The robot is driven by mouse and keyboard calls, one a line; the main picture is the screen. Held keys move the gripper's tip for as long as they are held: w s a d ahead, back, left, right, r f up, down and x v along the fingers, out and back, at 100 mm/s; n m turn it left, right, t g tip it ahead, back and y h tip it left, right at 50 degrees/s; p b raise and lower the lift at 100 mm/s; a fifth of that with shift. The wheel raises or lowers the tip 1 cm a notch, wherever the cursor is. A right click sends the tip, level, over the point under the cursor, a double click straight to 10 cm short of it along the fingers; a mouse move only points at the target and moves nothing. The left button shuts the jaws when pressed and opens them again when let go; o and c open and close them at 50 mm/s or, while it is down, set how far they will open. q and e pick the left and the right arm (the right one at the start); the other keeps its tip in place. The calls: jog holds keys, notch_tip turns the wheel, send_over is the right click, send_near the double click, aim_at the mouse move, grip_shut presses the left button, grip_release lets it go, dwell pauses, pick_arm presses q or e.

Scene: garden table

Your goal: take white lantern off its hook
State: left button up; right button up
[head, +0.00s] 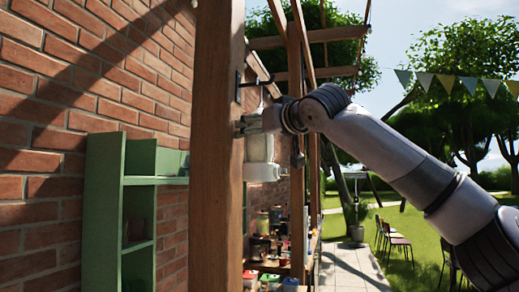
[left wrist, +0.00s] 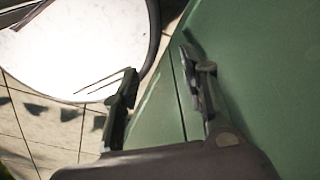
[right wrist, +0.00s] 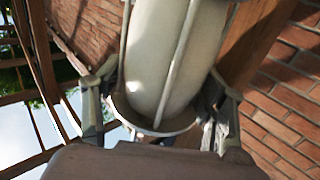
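The white lantern (head: 260,155) hangs upright beside the wooden post in the head view, below a dark hook bracket (head: 248,84). My right gripper (head: 252,124) is at its upper part and partly covers it. In the right wrist view, the lantern's pale body (right wrist: 170,50) and round rim lie between the spread fingers of my right gripper (right wrist: 160,95). The fingers are very close on both sides; firm contact cannot be made out. My left gripper (left wrist: 162,90) is open and empty in the left wrist view; it is outside the head view.
A thick wooden post (head: 216,150) stands just left of the lantern, with a brick wall (head: 60,130) and green shelf (head: 103,215) beyond. Pots and jars (head: 268,245) stand below. A green surface (left wrist: 250,60) and white round top (left wrist: 80,45) lie before my left gripper.

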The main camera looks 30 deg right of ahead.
jog(key=shift+r, duration=0.1)
jog(key=c, duration=1.1)
jog(key=shift+r, duration=1.05)
jog(key=s+d+b, duration=0.1)
jog(key=s+d, duration=0.3)
jog(key=s+d+r+b, duration=0.1)
jog(key=s+d+b, duration=0.1)
jog(key=s+d, duration=0.2)
jog(key=s+d+b, duration=0.2)
jog(key=s+d, duration=0.1)
jog(key=s, duration=0.2)
jog(key=shift+s+d+r, duration=0.15)
jog(key=shift+s+d, duration=0.2)
jog(key=shift+d, duration=0.05)
jog(key=shift+r, duration=0.1)
